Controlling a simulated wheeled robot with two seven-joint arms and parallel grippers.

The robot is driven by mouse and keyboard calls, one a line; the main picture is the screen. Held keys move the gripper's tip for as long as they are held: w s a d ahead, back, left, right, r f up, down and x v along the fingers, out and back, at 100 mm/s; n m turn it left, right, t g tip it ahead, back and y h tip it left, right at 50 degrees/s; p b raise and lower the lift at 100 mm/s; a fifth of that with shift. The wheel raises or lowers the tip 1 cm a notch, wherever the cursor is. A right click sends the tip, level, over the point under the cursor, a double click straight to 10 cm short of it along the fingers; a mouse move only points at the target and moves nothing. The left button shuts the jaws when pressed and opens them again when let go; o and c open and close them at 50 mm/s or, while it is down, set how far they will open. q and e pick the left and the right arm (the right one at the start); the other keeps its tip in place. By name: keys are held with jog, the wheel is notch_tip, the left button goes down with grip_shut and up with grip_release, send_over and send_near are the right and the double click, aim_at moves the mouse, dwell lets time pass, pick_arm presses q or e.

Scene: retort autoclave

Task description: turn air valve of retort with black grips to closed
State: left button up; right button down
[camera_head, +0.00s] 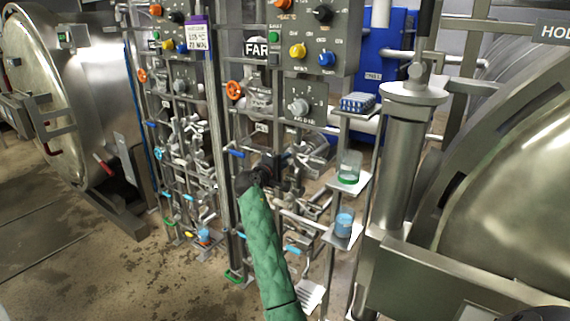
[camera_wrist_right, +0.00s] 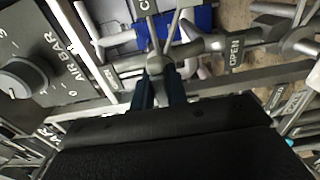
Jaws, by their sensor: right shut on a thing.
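My right gripper (camera_head: 272,168) reaches into the pipework of the middle valve stand, below the panel with the grey dial (camera_head: 299,107). In the right wrist view, my right gripper (camera_wrist_right: 158,92) has its two blue fingers shut on a grey metal valve handle (camera_wrist_right: 155,64). An OPEN tag (camera_wrist_right: 235,54) is to the right of the handle. Another tag (camera_wrist_right: 143,10), cut off after the letter C, is above it. The dial marked AIR BAR (camera_wrist_right: 24,76) is at the left. The black gripper body hides the lower pipework. My left gripper is not in view.
An orange handwheel (camera_head: 234,90) and a blue handle (camera_head: 236,154) are close to my right gripper. Small shelves with a green-based beaker (camera_head: 348,167) and a blue-filled beaker (camera_head: 344,222) stand just right. A steel column (camera_head: 403,150) is further right. Floor at lower left is clear.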

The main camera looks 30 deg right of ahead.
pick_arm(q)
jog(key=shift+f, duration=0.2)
pick_arm(e)
jog(key=shift+f, duration=0.2)
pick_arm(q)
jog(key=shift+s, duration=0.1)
pick_arm(e)
jog(key=c, duration=1.4)
grip_release()
jog(key=shift+r, duration=0.1)
